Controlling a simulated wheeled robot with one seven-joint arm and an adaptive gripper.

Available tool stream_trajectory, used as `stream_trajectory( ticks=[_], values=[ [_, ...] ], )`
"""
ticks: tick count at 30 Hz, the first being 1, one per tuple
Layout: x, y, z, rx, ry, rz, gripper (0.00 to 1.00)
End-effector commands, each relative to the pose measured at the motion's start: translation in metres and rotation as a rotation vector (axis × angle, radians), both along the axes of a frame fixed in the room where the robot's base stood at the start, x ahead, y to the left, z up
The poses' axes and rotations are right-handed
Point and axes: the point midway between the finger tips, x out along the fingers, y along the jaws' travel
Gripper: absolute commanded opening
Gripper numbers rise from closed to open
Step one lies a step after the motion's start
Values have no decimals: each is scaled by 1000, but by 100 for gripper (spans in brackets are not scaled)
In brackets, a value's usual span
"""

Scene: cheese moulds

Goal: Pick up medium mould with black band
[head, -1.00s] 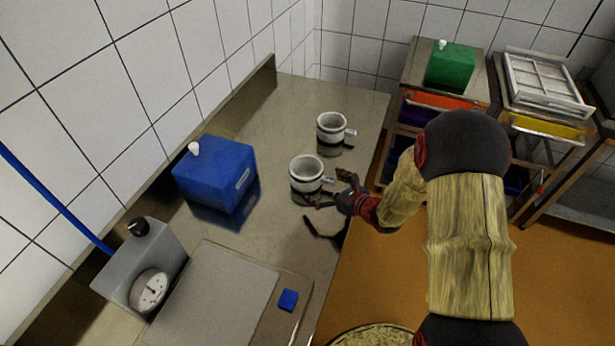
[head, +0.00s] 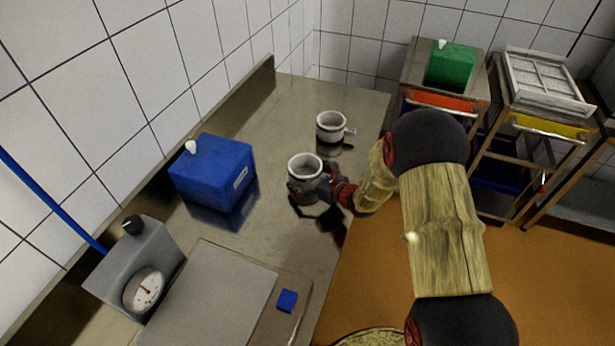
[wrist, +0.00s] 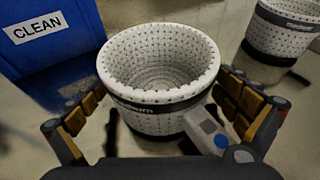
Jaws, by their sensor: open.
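The near mould (head: 304,166) is a white perforated cup with a dark band and a pale tag. It stands upright on the steel counter. In the wrist view this mould (wrist: 160,72) fills the middle, and its band carries partly readable lettering. My gripper (wrist: 166,115) is open, with one finger on each side of the mould. I cannot tell whether the fingers touch it. In the head view my gripper (head: 308,190) covers the mould's lower part. A second white mould (head: 331,124) with a dark band stands farther back, and it also shows in the wrist view (wrist: 284,28).
A blue box (head: 212,172) stands left of the near mould; its CLEAN label (wrist: 40,28) shows in the wrist view. A grey scale with a dial (head: 143,286) and a small blue block (head: 287,299) are nearer. Bare steel counter (head: 270,120) lies behind.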

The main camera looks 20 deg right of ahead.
Motion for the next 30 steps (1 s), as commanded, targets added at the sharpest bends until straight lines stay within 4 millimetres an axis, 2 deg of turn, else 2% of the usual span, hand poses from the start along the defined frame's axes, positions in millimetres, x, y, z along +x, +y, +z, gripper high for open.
stream_trajectory(
  ticks=[22, 30],
  values=[
    [-1, 0, 0, 0, 1, 0, 59],
    [-1, 0, 0, 0, 1, 0, 57]
  ],
)
